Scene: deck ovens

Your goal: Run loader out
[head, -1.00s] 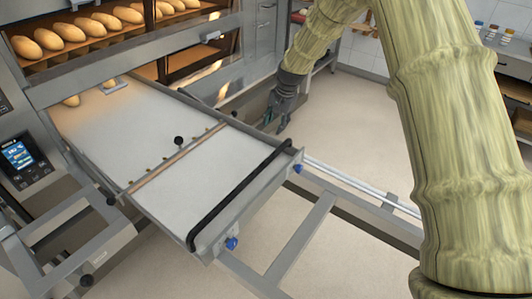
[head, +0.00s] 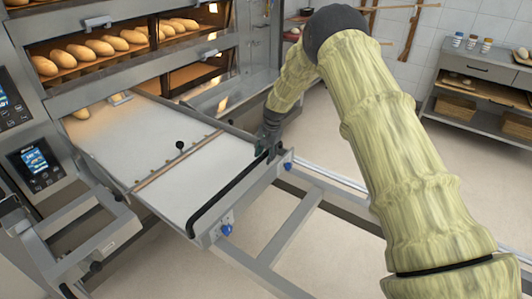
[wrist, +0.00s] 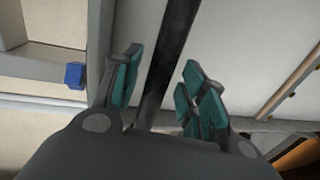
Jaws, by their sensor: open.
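The loader (head: 165,135) is a flat white belt in a grey metal frame, extending from a lower oven deck. A black bar (head: 222,196) runs across its outer end, and it also shows in the wrist view (wrist: 172,55). My gripper (head: 266,150) is at the far right end of this bar. In the wrist view my gripper (wrist: 160,85) is open, with teal-padded fingers on either side of the bar. I cannot tell whether the pads touch it. A small black knob (head: 180,145) stands on a thin brown crossbar (head: 172,163) over the belt.
A control screen (head: 34,160) is left of the loader. Metal rails (head: 330,178) extend right. A shelf unit (head: 480,90) stands back right, with open floor before it.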

